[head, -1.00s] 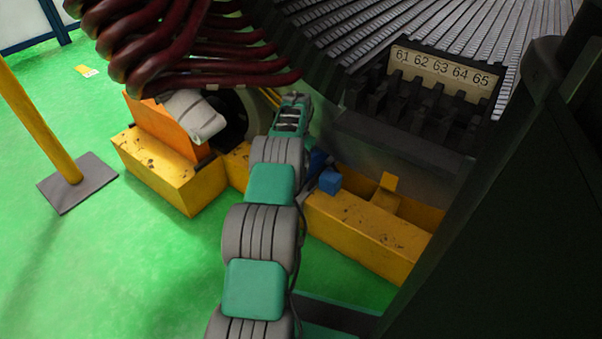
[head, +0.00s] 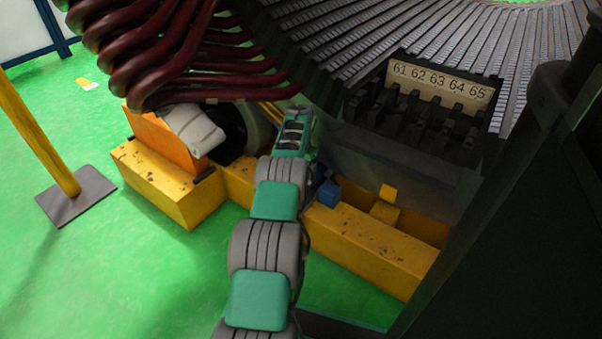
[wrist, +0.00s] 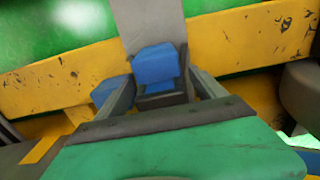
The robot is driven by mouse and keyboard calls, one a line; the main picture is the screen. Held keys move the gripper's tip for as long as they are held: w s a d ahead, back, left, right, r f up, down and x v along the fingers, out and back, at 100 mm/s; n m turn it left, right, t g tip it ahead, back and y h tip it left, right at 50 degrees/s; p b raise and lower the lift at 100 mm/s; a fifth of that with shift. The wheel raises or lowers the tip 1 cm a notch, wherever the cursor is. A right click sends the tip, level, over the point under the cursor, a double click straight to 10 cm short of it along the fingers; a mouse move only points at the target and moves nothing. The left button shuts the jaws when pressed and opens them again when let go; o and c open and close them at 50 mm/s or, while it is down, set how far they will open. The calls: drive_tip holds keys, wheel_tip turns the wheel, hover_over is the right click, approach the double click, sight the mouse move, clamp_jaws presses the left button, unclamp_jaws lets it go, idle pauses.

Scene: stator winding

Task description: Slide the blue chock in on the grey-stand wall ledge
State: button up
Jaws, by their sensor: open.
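A blue chock shows in the head view (head: 328,193) at the near end of the right yellow beam, just right of my arm. In the wrist view a blue chock (wrist: 155,64) stands between the two grey fingers of my gripper (wrist: 162,84), which are spread on either side of it. I cannot tell whether either finger touches it. A second blue piece (wrist: 108,90) shows outside the left finger. A grey upright strip (wrist: 148,22) lies directly behind the chock. In the head view my fingertips are hidden by my own wrist.
A yellow chock (head: 386,210) sits farther right along the yellow beam (head: 365,245). The dark slotted block with a number label (head: 440,82) stands above it. Dark red coils (head: 170,50) hang over an orange wedge (head: 165,140) at left. Green floor is open at lower left.

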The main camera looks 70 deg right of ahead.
wheel_tip(320, 180, up, 8)
drive_tip(key=p, duration=0.3)
drive_tip(key=shift+f+p, duration=0.1)
drive_tip(key=shift+p, duration=0.2)
